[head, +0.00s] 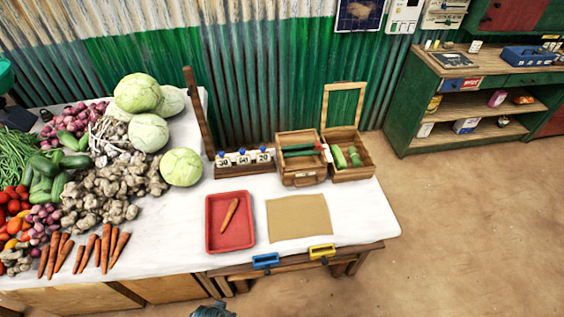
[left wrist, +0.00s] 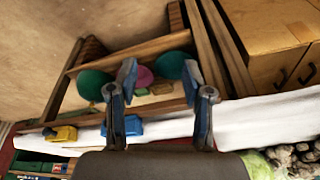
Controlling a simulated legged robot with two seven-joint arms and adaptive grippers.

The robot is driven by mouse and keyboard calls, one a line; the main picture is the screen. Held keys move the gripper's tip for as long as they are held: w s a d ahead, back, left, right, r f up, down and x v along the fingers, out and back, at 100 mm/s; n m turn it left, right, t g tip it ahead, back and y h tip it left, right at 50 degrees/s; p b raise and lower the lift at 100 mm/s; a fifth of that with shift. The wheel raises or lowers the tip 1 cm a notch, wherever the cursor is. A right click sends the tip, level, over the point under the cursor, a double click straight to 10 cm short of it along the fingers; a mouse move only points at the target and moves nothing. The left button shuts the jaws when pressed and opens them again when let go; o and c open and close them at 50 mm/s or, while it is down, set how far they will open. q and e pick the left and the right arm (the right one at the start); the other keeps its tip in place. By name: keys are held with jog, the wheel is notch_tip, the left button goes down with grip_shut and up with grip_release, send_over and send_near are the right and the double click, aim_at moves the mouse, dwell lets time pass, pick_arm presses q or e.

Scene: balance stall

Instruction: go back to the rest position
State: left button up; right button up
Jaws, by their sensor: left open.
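My left gripper (left wrist: 160,82) is open in the left wrist view, with its two blue-grey fingers apart and nothing held between them. Beyond the fingertips are round green and pink things (left wrist: 145,77) on a wooden shelf under the table. In the head view only a small blue-grey piece of my arm shows at the bottom edge, in front of the table (head: 180,262). My right gripper is in neither view.
A red tray (head: 212,243) holding a carrot (head: 230,214) and a brown mat (head: 298,218) lie near the table's front. Vegetables fill the left. Wooden boxes (head: 301,171) stand behind. Floor at right is clear.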

pick_arm(q)
notch_tip(320, 180, down, 11)
jog(key=s+a+f+g, duration=0.1)
jog(key=s+a+f, duration=0.1)
jog(key=s+f, duration=1.5)
notch_tip(320, 180, down, 4)
jog(key=shift+f+g, duration=0.2)
jog(key=shift+g, duration=0.2)
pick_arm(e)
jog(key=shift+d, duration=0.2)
pick_arm(q)
jog(key=shift+a, duration=0.1)
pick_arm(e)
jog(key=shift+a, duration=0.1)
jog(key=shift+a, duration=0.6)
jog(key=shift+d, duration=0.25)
